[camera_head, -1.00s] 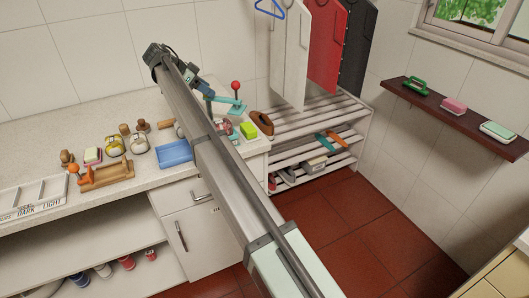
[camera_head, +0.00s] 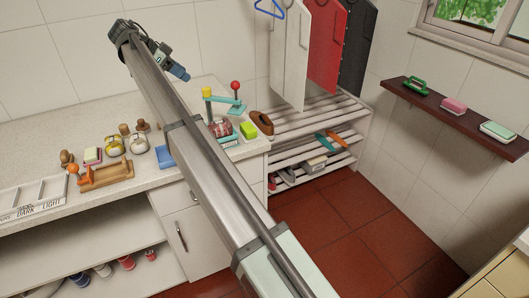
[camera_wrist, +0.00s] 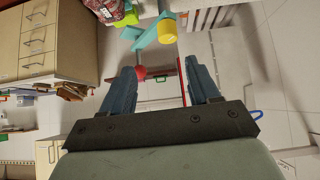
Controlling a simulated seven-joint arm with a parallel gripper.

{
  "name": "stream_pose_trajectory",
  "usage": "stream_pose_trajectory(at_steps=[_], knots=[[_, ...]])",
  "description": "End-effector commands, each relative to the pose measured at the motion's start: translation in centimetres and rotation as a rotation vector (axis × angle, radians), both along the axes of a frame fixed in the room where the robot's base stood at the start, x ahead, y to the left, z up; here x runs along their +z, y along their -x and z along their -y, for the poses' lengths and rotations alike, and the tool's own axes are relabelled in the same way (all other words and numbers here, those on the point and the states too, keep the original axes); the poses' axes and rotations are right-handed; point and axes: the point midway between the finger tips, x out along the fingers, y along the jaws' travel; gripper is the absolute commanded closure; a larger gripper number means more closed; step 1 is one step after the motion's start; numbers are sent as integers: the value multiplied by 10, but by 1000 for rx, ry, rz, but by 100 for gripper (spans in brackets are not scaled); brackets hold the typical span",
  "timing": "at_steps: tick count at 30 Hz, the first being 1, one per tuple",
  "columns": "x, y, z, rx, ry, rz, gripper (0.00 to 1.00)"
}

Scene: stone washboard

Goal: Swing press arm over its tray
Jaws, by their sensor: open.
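The press has a teal swing arm (camera_head: 225,105) with a red ball knob (camera_head: 235,85) and a post topped by a yellow cylinder (camera_head: 207,92). It stands near the counter's right end. The teal arm (camera_wrist: 152,37), red knob (camera_wrist: 141,73) and yellow cylinder (camera_wrist: 167,32) also show in the wrist view. A blue tray (camera_head: 165,156) lies on the counter, mostly hidden by my arm; I cannot tell whether it is the press's tray. My gripper (camera_head: 181,74) is open and empty, left of the press. In the wrist view, the knob appears between its blue fingers (camera_wrist: 162,78), seemingly farther off.
A red patterned item (camera_head: 222,129) sits by the press base, with a lime-green block (camera_head: 248,130) and a brown brush-like item (camera_head: 262,122) to its right. Several jars and wooden items stand on the left of the counter. A slatted rack (camera_head: 310,118) stands at the right.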

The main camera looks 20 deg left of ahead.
Motion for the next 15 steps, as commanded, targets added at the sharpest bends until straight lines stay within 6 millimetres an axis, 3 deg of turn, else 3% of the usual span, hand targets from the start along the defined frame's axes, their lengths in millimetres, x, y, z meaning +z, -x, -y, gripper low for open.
stream_pose_trajectory(at_steps=[15], knots=[[-41,9,76,20,-4,-102,39]])
